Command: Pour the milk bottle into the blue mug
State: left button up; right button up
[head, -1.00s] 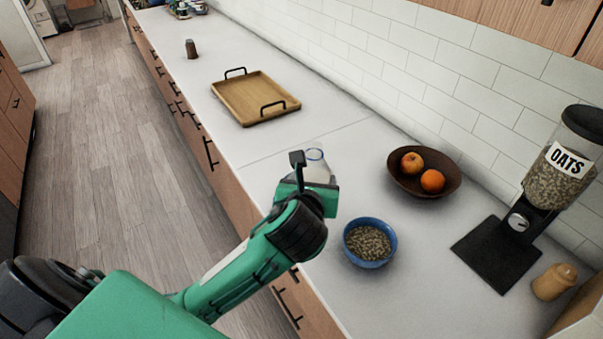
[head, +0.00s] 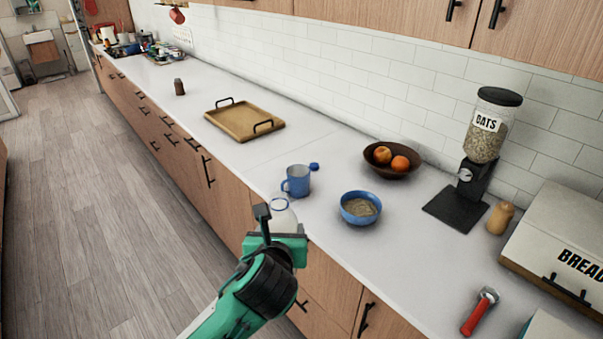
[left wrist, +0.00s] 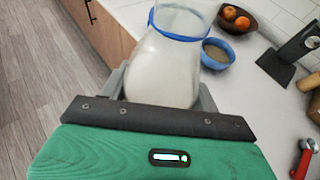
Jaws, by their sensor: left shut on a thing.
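The milk bottle (head: 283,219) is clear with a blue rim ring and an open top. In the left wrist view the bottle (left wrist: 168,62) shows white milk inside. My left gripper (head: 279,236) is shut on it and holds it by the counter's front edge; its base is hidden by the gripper. The blue mug (head: 297,181) stands upright on the counter, just beyond the bottle and apart from it; its inside is hard to see. My right gripper is not in view.
A blue bowl (head: 360,209) of pale oats stands right of the mug. A small blue cap (head: 314,166) lies behind the mug. A fruit bowl (head: 375,168), oats dispenser (head: 467,178) and bread box (head: 570,235) are further right.

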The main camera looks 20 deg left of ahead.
aim_at(298, 179)
jog(key=k+z, duration=0.1)
jog(key=z, duration=0.25)
jog(key=k+z, duration=0.1)
jog(key=z, duration=0.25)
jog(key=l+z, duration=0.1)
jog(key=z, duration=1.45)
jog(key=k+j+z, duration=0.2)
jog(key=j, duration=0.3)
jog(key=k+j+z, duration=0.2)
jog(key=k+j, duration=0.45)
jog(key=j, duration=0.2)
jog(key=k+j, duration=0.25)
jog(key=j, duration=0.15)
jog(key=k+j, duration=0.25)
jog(key=j, duration=0.2)
